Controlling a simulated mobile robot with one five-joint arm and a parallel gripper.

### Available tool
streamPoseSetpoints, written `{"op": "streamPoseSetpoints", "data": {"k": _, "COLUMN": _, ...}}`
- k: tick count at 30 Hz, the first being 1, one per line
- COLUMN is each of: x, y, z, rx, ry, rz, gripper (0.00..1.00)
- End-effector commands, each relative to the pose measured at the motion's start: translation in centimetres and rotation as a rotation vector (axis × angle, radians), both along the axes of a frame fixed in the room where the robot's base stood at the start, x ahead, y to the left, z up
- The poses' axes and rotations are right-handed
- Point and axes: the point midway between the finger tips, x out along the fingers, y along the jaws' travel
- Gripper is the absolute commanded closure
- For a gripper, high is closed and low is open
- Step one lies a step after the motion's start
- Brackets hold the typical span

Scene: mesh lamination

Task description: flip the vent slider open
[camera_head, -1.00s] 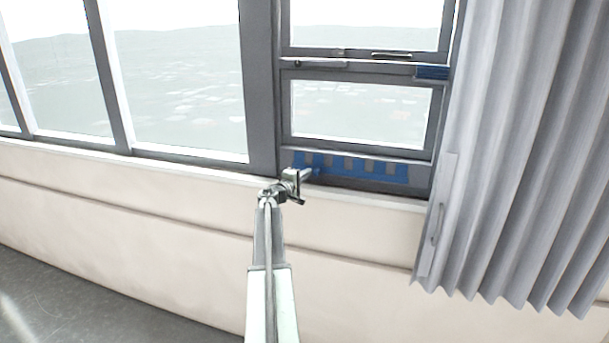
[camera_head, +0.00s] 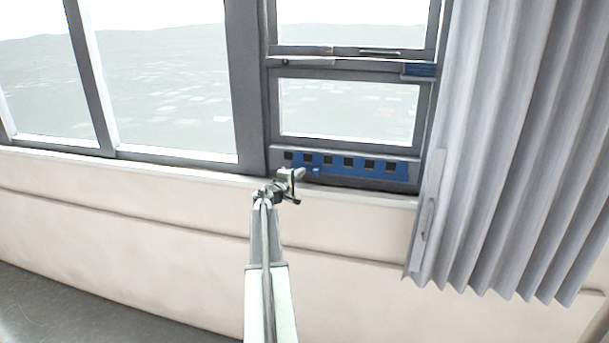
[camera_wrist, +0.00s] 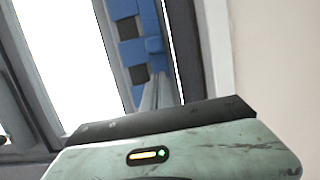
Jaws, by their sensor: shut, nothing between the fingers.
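The blue vent slider (camera_head: 358,178) lies in the grey frame under the small right-hand window in the head view. A row of several dark square slots shows along it. Its small blue tab (camera_head: 316,170) is near the left end. In the wrist view the blue slider (camera_wrist: 122,10) shows two dark slots, with the tab (camera_wrist: 154,46) beside them. My gripper (camera_head: 301,173) is shut and empty, its tips just left of the tab. It also shows in the wrist view (camera_wrist: 158,85), just below the tab. I cannot tell whether it touches.
A grey pleated curtain (camera_head: 500,150) hangs close on the right. A cream wall (camera_head: 130,215) and sill run below the windows. Another blue piece (camera_head: 420,69) sits on the upper window frame at the right. The floor (camera_head: 50,310) is clear at lower left.

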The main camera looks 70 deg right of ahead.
Motion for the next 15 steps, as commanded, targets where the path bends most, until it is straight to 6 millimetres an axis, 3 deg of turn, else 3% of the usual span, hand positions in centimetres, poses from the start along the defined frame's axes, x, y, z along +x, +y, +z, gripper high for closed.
{"op": "streamPoseSetpoints", "data": {"k": 1, "x": 1.2, "y": 0.1, "z": 0.0, "rx": -0.001, "ry": 0.001, "rz": 0.005, "gripper": 1.00}}
{"op": "streamPoseSetpoints", "data": {"k": 9, "x": 1.5, "y": 7.0, "z": 0.0, "rx": -0.001, "ry": 0.001, "rz": 0.005, "gripper": 1.00}}
{"op": "streamPoseSetpoints", "data": {"k": 15, "x": 2.0, "y": 9.6, "z": 0.0, "rx": -0.001, "ry": 0.001, "rz": 0.005, "gripper": 1.00}}
